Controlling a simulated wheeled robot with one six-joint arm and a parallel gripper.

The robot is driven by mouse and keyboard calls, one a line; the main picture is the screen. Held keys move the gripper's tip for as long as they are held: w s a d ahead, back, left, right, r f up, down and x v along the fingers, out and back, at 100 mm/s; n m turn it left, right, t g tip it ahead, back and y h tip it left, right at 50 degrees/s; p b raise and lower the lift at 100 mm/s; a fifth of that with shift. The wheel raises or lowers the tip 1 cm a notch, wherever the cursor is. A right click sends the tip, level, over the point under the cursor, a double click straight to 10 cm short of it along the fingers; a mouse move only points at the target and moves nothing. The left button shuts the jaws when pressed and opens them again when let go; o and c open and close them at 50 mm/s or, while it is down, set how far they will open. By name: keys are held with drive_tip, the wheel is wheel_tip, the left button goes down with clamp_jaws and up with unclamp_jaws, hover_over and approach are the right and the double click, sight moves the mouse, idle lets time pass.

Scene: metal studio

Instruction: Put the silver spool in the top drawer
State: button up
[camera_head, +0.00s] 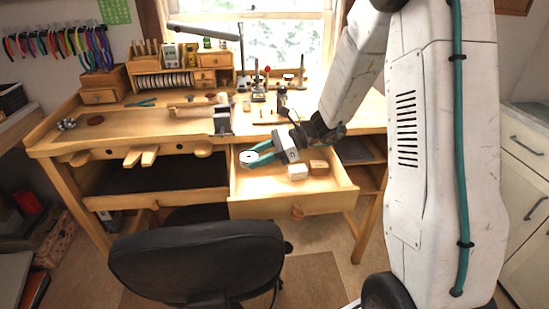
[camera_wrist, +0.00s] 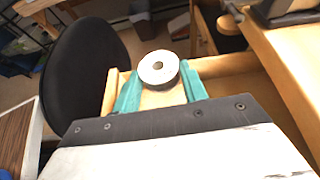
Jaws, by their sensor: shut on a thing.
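The silver spool (camera_wrist: 158,68) is a short round reel with a dark centre hole. My gripper (camera_head: 252,157) is shut on it, its two teal fingers on either side, and it also shows in the wrist view (camera_wrist: 160,86). In the head view the spool (camera_head: 248,158) is at the fingertips, over the left part of the pulled-out top drawer (camera_head: 330,205). I cannot tell how high above the drawer floor it is. The drawer also shows in the wrist view (camera_wrist: 110,92). A white block (camera_head: 298,173) and a brown wooden block (camera_head: 319,167) are in the drawer.
The wooden workbench (camera_head: 180,125) carries a vise (camera_head: 222,120), a lamp and small tools. A dark chair (camera_head: 200,255) stands in front of the bench, left of the drawer. The drawer's front middle floor is clear.

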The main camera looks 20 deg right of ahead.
sight(261, 190)
drive_tip(key=shift+n+g, duration=0.3)
wheel_tip(261, 190, down, 10)
drive_tip(key=shift+s+f, duration=0.1)
drive_tip(key=shift+d, duration=0.1)
drive_tip(key=shift+f, duration=0.2)
drive_tip(key=o, duration=1)
drive_tip(key=shift+c, duration=0.2)
drive_tip(key=shift+r, duration=0.15)
